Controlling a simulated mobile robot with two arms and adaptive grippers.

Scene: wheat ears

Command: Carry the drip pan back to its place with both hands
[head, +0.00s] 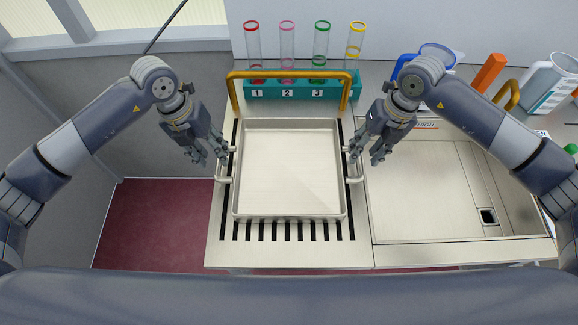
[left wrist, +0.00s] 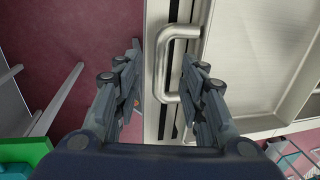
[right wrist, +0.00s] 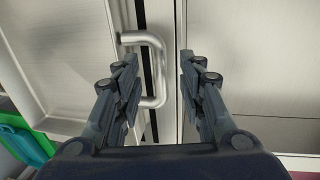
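The drip pan (head: 288,165) is a shallow, empty, square metal tray lying flat on a slotted steel surface. It has a bar handle on its left side (head: 222,180) and one on its right side (head: 354,180). My left gripper (head: 211,158) is open at the left handle; in the left wrist view the handle's outer bar (left wrist: 163,70) shows between the spread fingers. My right gripper (head: 367,158) is open at the right handle; in the right wrist view that handle's outer bar (right wrist: 158,72) shows between the fingers. I cannot tell whether any finger touches a handle.
A teal rack (head: 300,103) with coloured-rim tubes stands behind the pan, with a brass-coloured bar (head: 290,75) in front of it. A steel sink (head: 440,195) lies to the right. Jugs (head: 545,85) and an orange object (head: 489,72) stand at back right. Red floor (head: 150,225) shows at left.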

